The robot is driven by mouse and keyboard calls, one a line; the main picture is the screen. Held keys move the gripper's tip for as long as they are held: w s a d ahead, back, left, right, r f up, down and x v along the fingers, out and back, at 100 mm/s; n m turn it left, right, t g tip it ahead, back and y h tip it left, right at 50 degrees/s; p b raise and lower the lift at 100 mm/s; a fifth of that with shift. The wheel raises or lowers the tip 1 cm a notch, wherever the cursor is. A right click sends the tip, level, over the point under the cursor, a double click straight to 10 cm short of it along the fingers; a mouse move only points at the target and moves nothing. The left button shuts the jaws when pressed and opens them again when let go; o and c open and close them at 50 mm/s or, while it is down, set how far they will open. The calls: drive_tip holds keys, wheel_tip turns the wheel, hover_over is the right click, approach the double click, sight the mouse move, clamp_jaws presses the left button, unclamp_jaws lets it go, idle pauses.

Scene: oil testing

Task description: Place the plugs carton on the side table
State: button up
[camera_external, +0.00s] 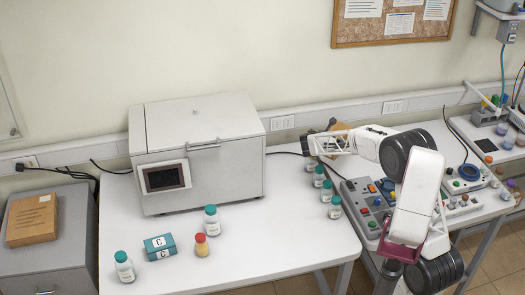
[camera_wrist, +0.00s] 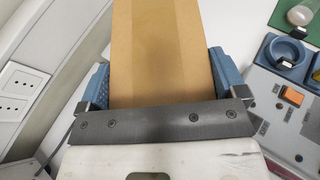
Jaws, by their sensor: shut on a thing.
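My gripper (camera_external: 312,145) is over the right end of the white table, near the back wall. It is shut on a tan cardboard carton, presumably the plugs carton (camera_external: 340,127), which is mostly hidden behind my gripper in the external view. In the wrist view the carton (camera_wrist: 160,50) fills the space between the two blue fingers of my gripper (camera_wrist: 157,82). No label on it can be read. A low grey cabinet (camera_external: 72,262), which may be the side table, stands at the far left. Another brown carton (camera_external: 32,220) lies on its top.
A large grey machine (camera_external: 198,150) stands on the white table (camera_external: 290,240) between my gripper and the cabinet. Several bottles (camera_external: 333,207) stand below my gripper. A button panel (camera_external: 372,205) is at right.

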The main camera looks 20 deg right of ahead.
drive_tip(key=w+d+f+m+g+h, duration=0.1)
drive_tip(key=w+d, duration=0.2)
drive_tip(key=d, duration=0.7)
drive_tip(key=w+d+f+m+g, duration=0.1)
drive_tip(key=w+d, duration=0.3)
drive_tip(key=d, duration=0.6)
drive_tip(key=shift+w+d+m+g+h, duration=0.15)
drive_tip(key=shift+d+m+g+h, duration=0.1)
drive_tip(key=shift+m+g+h, duration=0.25)
drive_tip(key=shift+f, duration=0.1)
wheel_tip(320, 180, down, 6)
drive_tip(key=shift+f, duration=0.15)
drive_tip(key=shift+f, duration=1.8)
drive_tip(key=shift+f, duration=0.1)
drive_tip(key=o, duration=0.7)
drive_tip(key=shift+o, duration=0.2)
